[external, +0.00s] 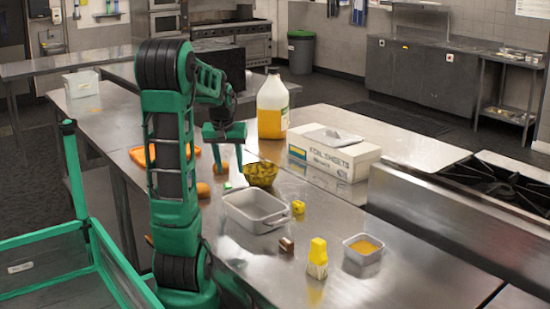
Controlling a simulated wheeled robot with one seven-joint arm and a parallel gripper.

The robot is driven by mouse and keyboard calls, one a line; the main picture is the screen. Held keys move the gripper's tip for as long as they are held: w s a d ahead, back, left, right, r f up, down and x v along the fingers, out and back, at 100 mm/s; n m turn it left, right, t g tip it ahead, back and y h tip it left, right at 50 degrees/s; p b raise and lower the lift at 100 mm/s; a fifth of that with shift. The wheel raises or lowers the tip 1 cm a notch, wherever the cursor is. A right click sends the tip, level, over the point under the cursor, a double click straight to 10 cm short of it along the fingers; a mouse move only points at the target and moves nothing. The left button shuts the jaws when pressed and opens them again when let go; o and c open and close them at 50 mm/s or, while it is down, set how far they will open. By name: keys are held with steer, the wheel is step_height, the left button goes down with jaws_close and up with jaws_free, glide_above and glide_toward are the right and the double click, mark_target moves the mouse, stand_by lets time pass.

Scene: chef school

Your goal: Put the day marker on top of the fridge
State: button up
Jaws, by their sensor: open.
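My gripper (227,158) points down over the steel table, its fingers apart and nothing seen between them. Just below it lie a small green-and-white item (228,186) and a round orange item (203,190). I cannot tell for sure which item is the day marker; other small candidates are a yellow block (298,207) by the grey pan and a brown block (286,245) in front of it. No fridge can be clearly identified; low grey cabinets (420,75) stand at the back right.
Around my gripper stand a yellow bowl (261,175), a grey pan (235,212), a foil-sheets box (350,165) and a tall jug (272,95). A yellow brush (318,250) and a small tub (349,254) are nearer the front. A stove (490,185) borders the right side.

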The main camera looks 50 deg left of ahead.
step_height(320, 180, up, 4)
steer(key=s+d+n+g+y, duration=0.1)
steer(key=s+d+n+y, duration=0.1)
steer(key=n, duration=0.2)
glide_above(229, 186)
steer(key=s+d, duration=0.1)
steer(key=d, duration=0.1)
steer(key=f, duration=0.5)
steer(key=shift+a, duration=0.2)
steer(key=f, duration=0.4)
steer(key=shift+w+a+f, duration=0.25)
steer(key=shift+a+f, duration=0.05)
steer(key=shift+f, duration=0.05)
steer(key=shift+a+f, duration=0.2)
steer(key=shift+f, duration=0.2)
steer(key=shift+w, duration=0.1)
jaws_close()
